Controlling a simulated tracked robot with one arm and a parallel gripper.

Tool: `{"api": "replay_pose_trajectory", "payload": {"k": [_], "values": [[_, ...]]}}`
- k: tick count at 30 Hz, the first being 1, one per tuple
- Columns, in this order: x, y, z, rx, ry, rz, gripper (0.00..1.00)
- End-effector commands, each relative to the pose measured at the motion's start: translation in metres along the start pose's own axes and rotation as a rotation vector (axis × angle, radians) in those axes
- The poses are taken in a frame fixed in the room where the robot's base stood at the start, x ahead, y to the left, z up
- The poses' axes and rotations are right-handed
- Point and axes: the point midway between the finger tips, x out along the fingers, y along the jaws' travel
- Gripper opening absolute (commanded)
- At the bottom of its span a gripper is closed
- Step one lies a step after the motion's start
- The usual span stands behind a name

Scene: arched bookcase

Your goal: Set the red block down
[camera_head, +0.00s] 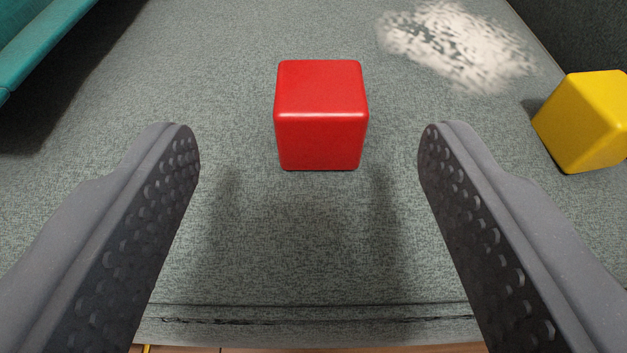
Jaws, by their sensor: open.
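The red block (321,116) is a cube with rounded edges. It rests upright on the grey-green textured surface (290,250), at the upper middle of the view. My gripper (309,140) is open, with one dark studded finger on each side of the picture. The block lies between and slightly beyond the fingertips, with a clear gap on both sides. Neither finger touches it, and nothing is held.
A yellow block (588,122) sits at the right edge, near the right finger. A white fluffy patch (457,43) lies at the upper right. A teal object (35,40) is at the upper left. The surface's near edge shows at the bottom.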

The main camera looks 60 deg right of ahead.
Motion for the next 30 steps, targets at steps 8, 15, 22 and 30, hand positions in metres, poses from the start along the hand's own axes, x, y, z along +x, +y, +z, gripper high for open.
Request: {"api": "replay_pose_trajectory", "payload": {"k": [8,15,22,30], "values": [[-0.055,-0.001,0.0,-0.001,-0.002,-0.002,0.59],[-0.075,0.0,0.001,-0.001,-0.002,0.0,0.59],[-0.078,0.001,0.001,-0.001,-0.001,0.001,0.59],[-0.078,-0.036,-0.032,0.063,-0.037,-0.073,0.59]]}}
